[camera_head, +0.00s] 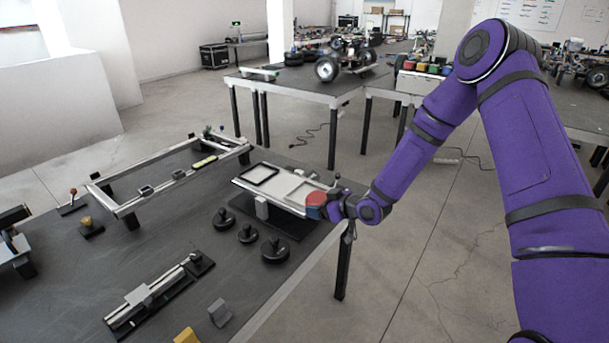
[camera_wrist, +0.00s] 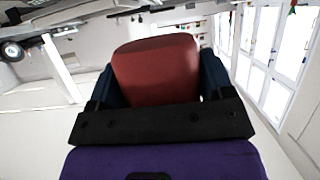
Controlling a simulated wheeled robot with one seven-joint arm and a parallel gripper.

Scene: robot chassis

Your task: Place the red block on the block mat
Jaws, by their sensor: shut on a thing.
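The red block (camera_head: 316,198) is in my gripper (camera_head: 324,207), at the right end of a pale raised plate (camera_head: 278,201) on the dark table. In the wrist view, the red block (camera_wrist: 157,72) fills the space between the two dark blue fingers of my gripper (camera_wrist: 158,82). The plate bears a black-edged square (camera_head: 259,174) on its left and a pale framed square (camera_head: 306,190) nearer the block. I cannot tell for sure which is the block mat. The block appears held above the plate's right edge; contact cannot be told.
Several black knobbed discs (camera_head: 275,250) stand in front of the plate. A metal rail frame (camera_head: 130,205) lies behind left, and a linear slide (camera_head: 155,296) lies front left. A grey wedge (camera_head: 220,313) and a yellow piece (camera_head: 187,337) sit near the front edge.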

